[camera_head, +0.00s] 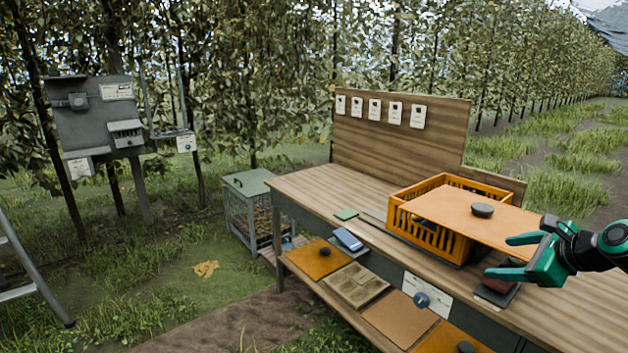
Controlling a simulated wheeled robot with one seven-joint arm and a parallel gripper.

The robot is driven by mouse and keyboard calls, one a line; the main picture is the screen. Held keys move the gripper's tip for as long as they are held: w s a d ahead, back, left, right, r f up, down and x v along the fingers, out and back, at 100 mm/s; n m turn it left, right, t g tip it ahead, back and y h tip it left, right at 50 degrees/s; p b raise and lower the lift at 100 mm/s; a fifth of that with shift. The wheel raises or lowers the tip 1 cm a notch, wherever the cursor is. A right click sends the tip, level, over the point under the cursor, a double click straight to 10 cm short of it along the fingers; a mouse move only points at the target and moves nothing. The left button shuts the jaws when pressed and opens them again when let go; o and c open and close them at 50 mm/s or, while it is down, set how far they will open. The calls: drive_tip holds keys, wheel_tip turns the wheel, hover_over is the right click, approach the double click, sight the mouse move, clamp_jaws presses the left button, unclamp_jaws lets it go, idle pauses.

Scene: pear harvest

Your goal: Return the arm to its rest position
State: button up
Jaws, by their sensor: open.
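My gripper (512,257) is at the right side of the head view, with green fingers spread apart and nothing between them. It points left, above the right part of the wooden workbench (310,190). My dark arm comes in from the right edge. An orange slatted crate (428,238) stands on the bench to the left of the gripper. An orange board with a dark knob (482,210) lies over part of the crate, and the upper finger is near its right end. I cannot tell whether they touch. A dark reddish object (499,284) sits on the bench by the lower finger.
A lower shelf holds an orange panel (318,258), a sectioned tray (352,284) and a brown panel (400,318). A wire bin with a green lid (250,183) stands left of the bench. A ladder (22,262) is at the far left.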

drive_tip(key=s+a+n+g+h, duration=0.1)
drive_tip(key=s+a+n+g, duration=0.2)
drive_tip(key=s+a+n, duration=0.7)
drive_tip(key=s+a+n+g+h, duration=0.1)
drive_tip(key=s+a+n+g, duration=0.3)
drive_tip(key=n, duration=1.2)
drive_tip(key=s+d+f+m+g, duration=0.1)
drive_tip(key=s+d+m, duration=0.2)
drive_tip(key=s+d, duration=0.2)
drive_tip(key=s+d+f+m+g, duration=0.1)
drive_tip(key=s+d, duration=0.4)
drive_tip(key=s, duration=0.5)
drive_tip(key=shift+s+f+m+g, duration=0.15)
drive_tip(key=shift+f+m+g, duration=0.15)
drive_tip(key=shift+m+g, duration=0.6)
drive_tip(key=shift+w+f, duration=0.25)
drive_tip(key=shift+w, duration=0.4)
